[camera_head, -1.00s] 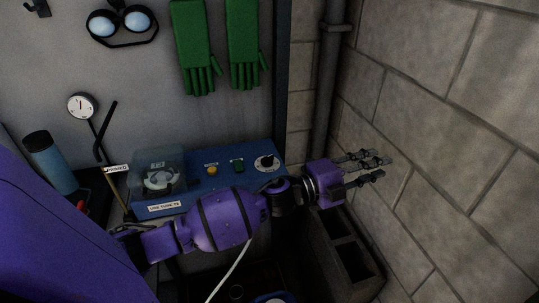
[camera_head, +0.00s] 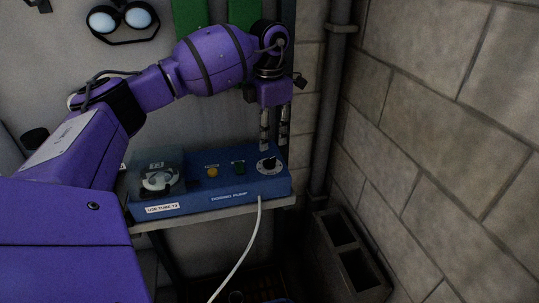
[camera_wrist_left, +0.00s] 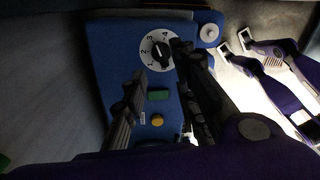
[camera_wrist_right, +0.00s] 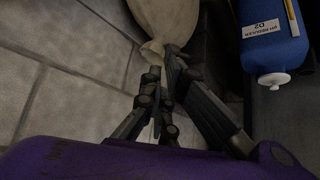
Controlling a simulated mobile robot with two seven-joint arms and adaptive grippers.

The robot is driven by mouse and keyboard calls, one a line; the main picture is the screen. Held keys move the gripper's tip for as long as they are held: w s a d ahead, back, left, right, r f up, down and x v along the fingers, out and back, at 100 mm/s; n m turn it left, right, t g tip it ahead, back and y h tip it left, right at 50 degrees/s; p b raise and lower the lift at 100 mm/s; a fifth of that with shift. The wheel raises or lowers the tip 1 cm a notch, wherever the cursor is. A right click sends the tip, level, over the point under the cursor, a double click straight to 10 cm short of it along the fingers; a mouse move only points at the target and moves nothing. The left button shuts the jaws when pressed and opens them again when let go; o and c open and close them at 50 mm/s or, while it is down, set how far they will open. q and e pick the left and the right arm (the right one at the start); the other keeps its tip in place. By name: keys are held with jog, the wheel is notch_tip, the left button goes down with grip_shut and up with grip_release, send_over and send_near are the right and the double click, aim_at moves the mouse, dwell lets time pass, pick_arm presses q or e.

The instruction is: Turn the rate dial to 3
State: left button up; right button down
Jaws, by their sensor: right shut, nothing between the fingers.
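The rate dial (camera_head: 268,164) is a round black knob on a white face at the right end of the blue dosing pump (camera_head: 232,197). In the left wrist view the dial (camera_wrist_left: 157,49) shows the numbers 1 to 4 around it; I cannot read its exact setting. My left gripper (camera_head: 273,148) points down over the dial, its fingers apart and empty. In the left wrist view the fingers (camera_wrist_left: 160,62) stand either side of the knob's near side; contact cannot be told. My right gripper (camera_wrist_right: 164,78) is shut and empty, in front of a beige sack (camera_wrist_right: 165,20).
The pump also carries a yellow button (camera_head: 212,172), a green switch (camera_head: 238,167) and a clear-covered pump head (camera_head: 160,180). It stands on a shelf (camera_head: 215,214) beside a vertical pipe (camera_head: 327,110). A blue bottle (camera_wrist_right: 268,40) is right of my right gripper.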

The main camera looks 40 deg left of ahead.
aim_at(269, 159)
pick_arm(q)
notch_tip(269, 159, down, 7)
jog(key=shift+p, duration=0.3)
